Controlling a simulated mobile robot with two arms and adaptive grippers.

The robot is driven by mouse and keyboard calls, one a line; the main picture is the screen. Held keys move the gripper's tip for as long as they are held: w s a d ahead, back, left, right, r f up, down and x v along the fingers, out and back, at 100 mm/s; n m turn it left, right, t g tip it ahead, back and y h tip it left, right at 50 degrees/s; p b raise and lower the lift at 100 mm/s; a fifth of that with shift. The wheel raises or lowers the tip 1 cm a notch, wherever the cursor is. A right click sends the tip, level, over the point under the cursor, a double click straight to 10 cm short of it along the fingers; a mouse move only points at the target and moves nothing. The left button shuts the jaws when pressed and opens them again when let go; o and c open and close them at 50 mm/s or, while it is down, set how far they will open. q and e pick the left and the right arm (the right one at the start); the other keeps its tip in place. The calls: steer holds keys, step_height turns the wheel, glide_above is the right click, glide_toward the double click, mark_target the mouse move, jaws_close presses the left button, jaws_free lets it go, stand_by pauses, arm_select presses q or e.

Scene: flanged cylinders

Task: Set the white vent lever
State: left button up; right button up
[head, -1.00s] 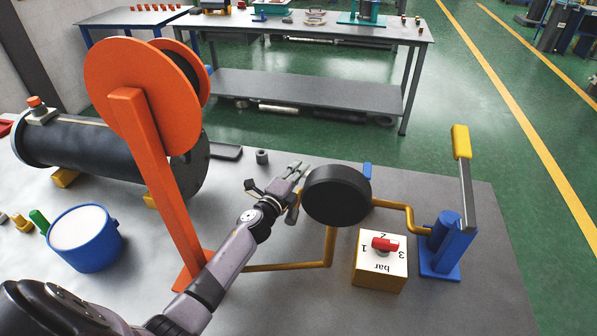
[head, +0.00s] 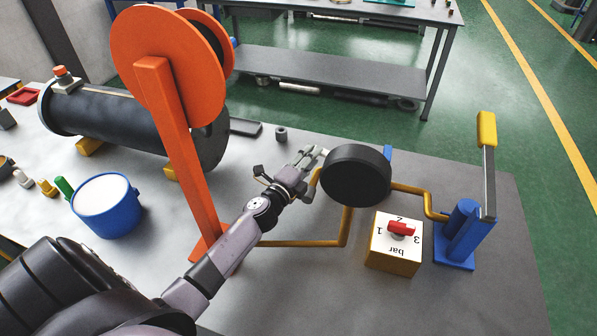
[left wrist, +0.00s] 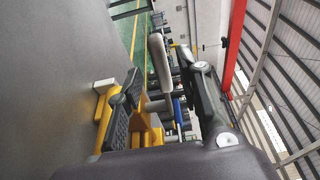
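My left gripper (head: 306,163) reaches in from the left, just left of the round black gauge (head: 356,176). It also shows in the left wrist view (left wrist: 165,105), with its two dark-padded fingers apart. A pale, rounded bar that looks like the white vent lever (left wrist: 158,62) stands between and beyond the fingers, above a yellow fitting (left wrist: 148,130). I cannot tell whether a finger touches it. In the head view the lever is hard to separate from the pale fingers. My right gripper is not in view.
A yellow box with a red knob (head: 402,229) and a blue hand pump (head: 462,235) stand right of the gauge, near yellow pipe (head: 300,243). An orange reel stand (head: 175,150) rises close left of my forearm. A blue pot (head: 107,208) stands farther left.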

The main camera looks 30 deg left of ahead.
arm_select(q)
steer(key=s, duration=0.8)
